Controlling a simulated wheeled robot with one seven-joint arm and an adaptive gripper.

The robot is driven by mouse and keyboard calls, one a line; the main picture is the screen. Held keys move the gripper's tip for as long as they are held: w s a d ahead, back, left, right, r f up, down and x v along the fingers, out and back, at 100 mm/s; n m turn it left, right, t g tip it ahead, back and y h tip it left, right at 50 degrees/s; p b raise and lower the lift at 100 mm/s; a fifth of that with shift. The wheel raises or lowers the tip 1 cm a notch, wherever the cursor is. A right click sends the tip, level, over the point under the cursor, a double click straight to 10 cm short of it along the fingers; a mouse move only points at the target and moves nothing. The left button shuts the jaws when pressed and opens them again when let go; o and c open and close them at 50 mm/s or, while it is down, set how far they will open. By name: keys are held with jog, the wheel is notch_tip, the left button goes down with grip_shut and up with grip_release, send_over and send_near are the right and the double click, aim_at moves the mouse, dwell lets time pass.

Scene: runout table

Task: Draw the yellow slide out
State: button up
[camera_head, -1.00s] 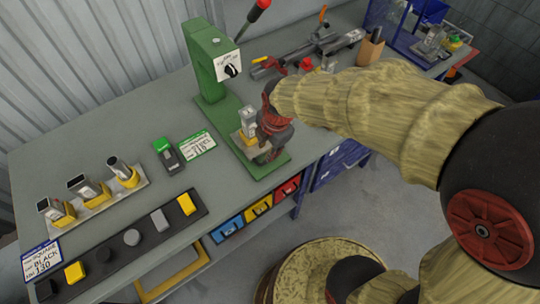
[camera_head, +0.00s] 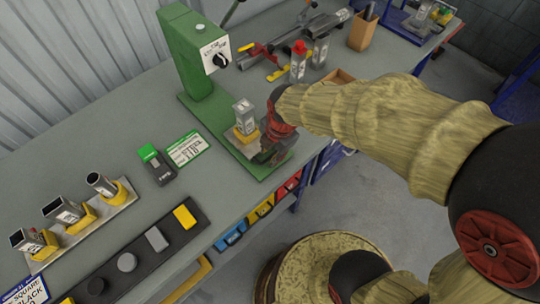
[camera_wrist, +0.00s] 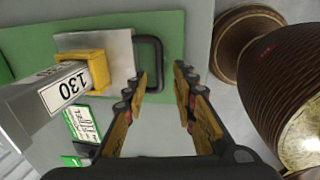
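The slide is a pale metal plate with a yellow socket (camera_head: 246,136) and a black loop handle (camera_wrist: 160,60). It lies on the green base of the press (camera_head: 190,50). An upright grey square tube (camera_head: 243,115) stands in the socket. In the wrist view the tube (camera_wrist: 45,100) bears the number 130. My gripper (camera_head: 274,140) is low at the slide's front, on the handle side. In the wrist view my gripper (camera_wrist: 161,78) is open, its fingers apart on either side of the handle's outer bar. Whether they touch it cannot be told.
A rack (camera_head: 88,232) with several tubes in yellow sockets and a black strip (camera_head: 135,262) of buttons lie at left. A green-topped device (camera_head: 156,165) and a label card (camera_head: 187,148) lie left of the press. Tools and red-capped bottle (camera_head: 298,62) stand behind.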

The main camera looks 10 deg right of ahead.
jog(key=shift+w+a+f, duration=0.1)
jog(key=shift+w+f, duration=0.1)
jog(key=shift+f, duration=0.7)
jog(key=shift+c, duration=1.4)
jog(key=c, duration=0.4)
grip_shut()
